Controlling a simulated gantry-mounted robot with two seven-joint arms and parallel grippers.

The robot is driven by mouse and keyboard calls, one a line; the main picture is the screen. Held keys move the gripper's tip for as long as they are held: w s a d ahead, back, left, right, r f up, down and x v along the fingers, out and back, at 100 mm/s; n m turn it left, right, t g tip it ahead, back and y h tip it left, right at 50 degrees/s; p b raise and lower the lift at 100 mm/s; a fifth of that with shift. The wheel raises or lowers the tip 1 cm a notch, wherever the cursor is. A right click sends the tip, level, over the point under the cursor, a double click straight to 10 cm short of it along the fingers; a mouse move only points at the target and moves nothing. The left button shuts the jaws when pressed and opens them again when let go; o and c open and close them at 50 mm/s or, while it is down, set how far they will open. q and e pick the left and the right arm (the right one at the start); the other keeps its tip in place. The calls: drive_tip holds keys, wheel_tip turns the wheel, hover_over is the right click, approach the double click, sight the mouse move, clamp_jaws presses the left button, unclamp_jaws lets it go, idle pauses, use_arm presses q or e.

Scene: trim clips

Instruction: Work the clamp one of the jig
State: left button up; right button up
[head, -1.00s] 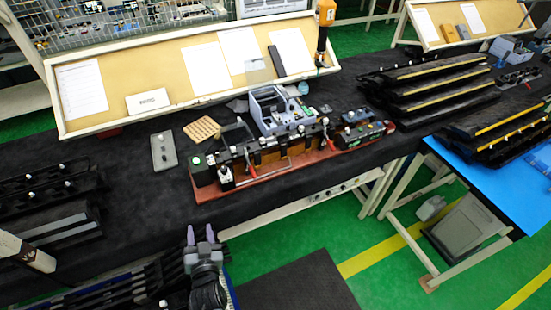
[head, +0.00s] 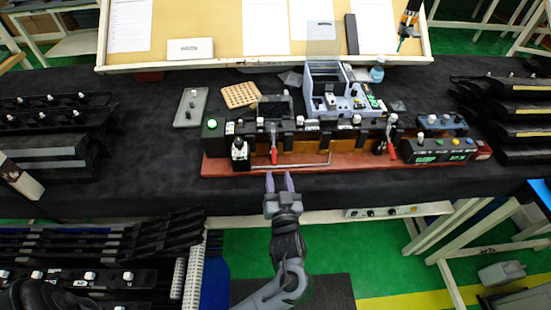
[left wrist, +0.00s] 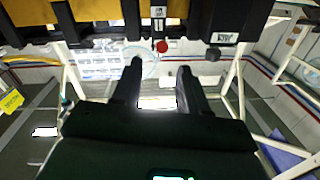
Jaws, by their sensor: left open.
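The jig (head: 350,161) is a long fixture on a reddish base at the middle of the black table. A red-handled clamp (head: 273,155) stands on its left part, and a second red-handled clamp (head: 391,140) on its right part. My left gripper (head: 280,176) is open and empty, its two pale fingers pointing at the jig's front edge, just below the left clamp and apart from it. In the left wrist view, the dark fingers (left wrist: 158,85) are spread, and a red handle tip (left wrist: 162,46) hangs beyond them under a label reading 1. My right gripper is not visible.
A blue-grey device (head: 335,92) stands behind the jig, and a button box (head: 440,150) sits at its right. A grey plate (head: 190,108) and a perforated tan board (head: 241,95) lie at the back left. Black racks stand at both sides.

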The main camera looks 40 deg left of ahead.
sight(275, 162)
use_arm(q)
drive_tip(key=b+x, duration=0.1)
drive_tip(key=x, duration=0.8)
drive_tip(key=shift+w+a, duration=0.1)
clamp_jaws()
